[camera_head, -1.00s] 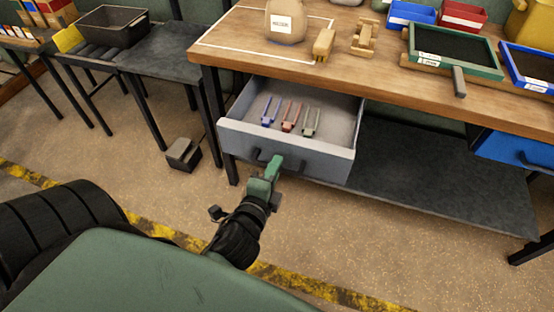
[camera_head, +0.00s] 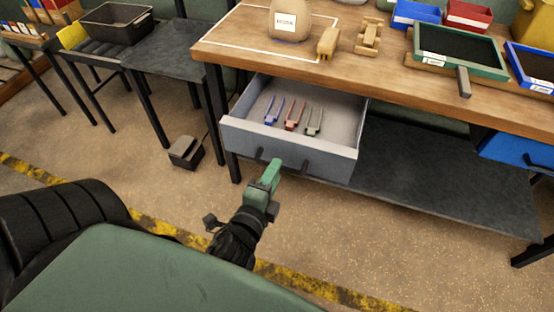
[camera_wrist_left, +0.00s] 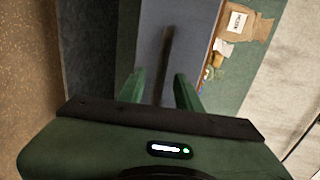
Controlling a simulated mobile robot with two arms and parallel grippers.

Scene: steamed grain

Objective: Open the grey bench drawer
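The grey bench drawer (camera_head: 318,162) is pulled out from under the left part of the wooden bench. Blue, red and grey-green clip-like pieces lie inside it. Its dark bar handle (camera_head: 297,166) is on the front face. My left gripper (camera_head: 277,166) is just in front of the handle in the head view. In the left wrist view its two green fingers (camera_wrist_left: 160,88) are spread, with the dark handle bar (camera_wrist_left: 165,62) lined up in the gap and clear space on both sides. My right gripper is not in view.
The wooden bench top (camera_head: 400,88) carries a labelled sack (camera_head: 290,22), wooden pieces and a green-framed tray (camera_head: 455,55). A blue drawer (camera_head: 517,150) is at the right. A dark lower shelf (camera_head: 430,180) lies below. The floor before the drawer is clear.

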